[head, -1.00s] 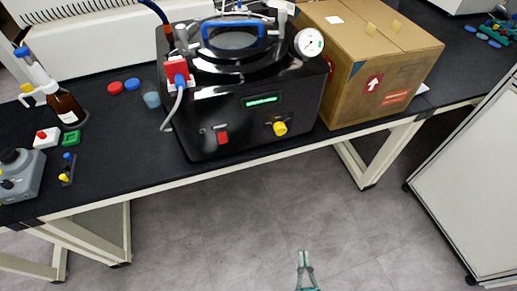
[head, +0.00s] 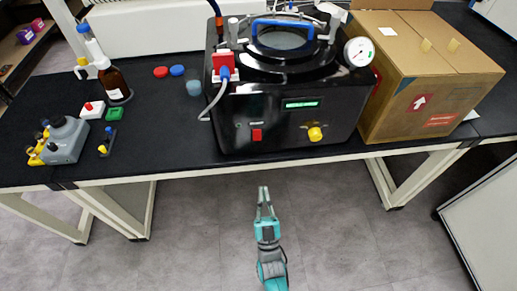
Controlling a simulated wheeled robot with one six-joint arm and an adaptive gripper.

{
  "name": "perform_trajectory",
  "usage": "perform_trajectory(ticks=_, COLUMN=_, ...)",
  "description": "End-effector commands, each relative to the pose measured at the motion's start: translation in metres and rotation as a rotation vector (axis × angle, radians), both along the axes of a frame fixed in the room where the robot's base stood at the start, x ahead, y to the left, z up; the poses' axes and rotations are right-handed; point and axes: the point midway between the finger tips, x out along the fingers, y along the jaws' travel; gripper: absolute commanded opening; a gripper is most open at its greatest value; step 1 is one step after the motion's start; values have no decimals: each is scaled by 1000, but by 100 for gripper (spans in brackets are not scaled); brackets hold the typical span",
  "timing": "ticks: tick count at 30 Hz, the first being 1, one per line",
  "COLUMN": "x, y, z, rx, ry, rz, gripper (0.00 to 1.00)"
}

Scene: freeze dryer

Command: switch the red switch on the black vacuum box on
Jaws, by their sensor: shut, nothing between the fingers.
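The black vacuum box (head: 285,118) stands on the bench, with its glossy front facing me. The red switch (head: 257,135) is on the lower left of that front. A lit green display (head: 301,104) and a yellow knob (head: 315,134) are to its right. The switch's on or off position is too small to tell. My gripper (head: 263,188) is below and in front of the bench edge, under the switch in the picture. Its fingers point towards the bench, are shut and hold nothing. It is apart from the box.
A cardboard box (head: 425,85) stands right of the vacuum box. A brown bottle (head: 113,82), a grey device (head: 65,140) and small coloured parts are on the left of the black bench (head: 165,130). A white cabinet (head: 485,215) stands at lower right. Floor before the bench is clear.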

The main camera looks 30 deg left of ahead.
Motion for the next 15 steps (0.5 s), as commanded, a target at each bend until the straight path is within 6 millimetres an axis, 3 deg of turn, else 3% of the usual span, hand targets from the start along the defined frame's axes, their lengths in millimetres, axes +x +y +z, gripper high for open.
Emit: perform_trajectory(ticks=15, x=6, y=5, z=6, rx=3, ry=-3, rz=1, gripper=0)
